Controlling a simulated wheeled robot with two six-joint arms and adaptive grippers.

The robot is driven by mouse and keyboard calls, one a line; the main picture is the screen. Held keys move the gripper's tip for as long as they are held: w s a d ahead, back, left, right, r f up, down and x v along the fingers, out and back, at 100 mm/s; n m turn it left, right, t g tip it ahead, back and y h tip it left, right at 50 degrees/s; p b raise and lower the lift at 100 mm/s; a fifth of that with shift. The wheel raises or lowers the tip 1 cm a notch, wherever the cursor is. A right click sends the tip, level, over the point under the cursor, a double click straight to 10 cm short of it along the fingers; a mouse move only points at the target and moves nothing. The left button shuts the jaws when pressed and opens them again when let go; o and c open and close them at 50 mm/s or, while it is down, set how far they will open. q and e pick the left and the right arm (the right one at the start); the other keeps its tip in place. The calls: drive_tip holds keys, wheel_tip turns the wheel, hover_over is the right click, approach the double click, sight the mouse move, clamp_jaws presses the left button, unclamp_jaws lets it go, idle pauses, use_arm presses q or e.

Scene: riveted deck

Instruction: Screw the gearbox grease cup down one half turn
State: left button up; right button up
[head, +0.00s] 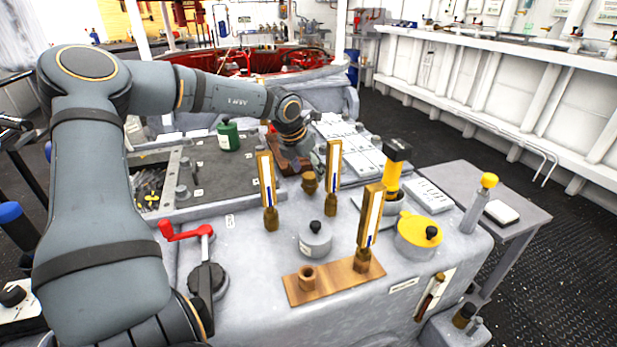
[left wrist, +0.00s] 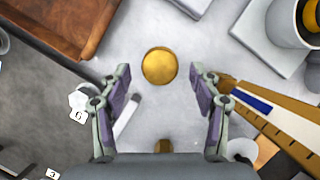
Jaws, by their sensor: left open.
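The grease cup appears to be the round brass cap (left wrist: 159,66) in the left wrist view, seen from above, and the small brass cup (head: 310,183) on the grey housing in the head view. No label on it can be read. My left gripper (left wrist: 160,78) is open, with one finger on each side of the cap and visible gaps between. In the head view the gripper (head: 308,162) is just above and behind the cup, partly hidden by the arm and the gauges. My right gripper is in neither view.
Upright brass gauges (head: 333,178) stand close by; one gauge (left wrist: 265,112) leans near the right finger in the wrist view. A brown block (left wrist: 62,22) lies at upper left there. A red-handled crank (head: 205,262), grey lidded pot (head: 315,240) and yellow-lidded pot (head: 418,236) stand nearer.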

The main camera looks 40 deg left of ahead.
use_arm(q)
drive_tip(key=shift+x, duration=0.75)
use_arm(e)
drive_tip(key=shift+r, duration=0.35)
use_arm(q)
drive_tip(key=c, duration=1.1)
drive_tip(key=shift+c, duration=0.2)
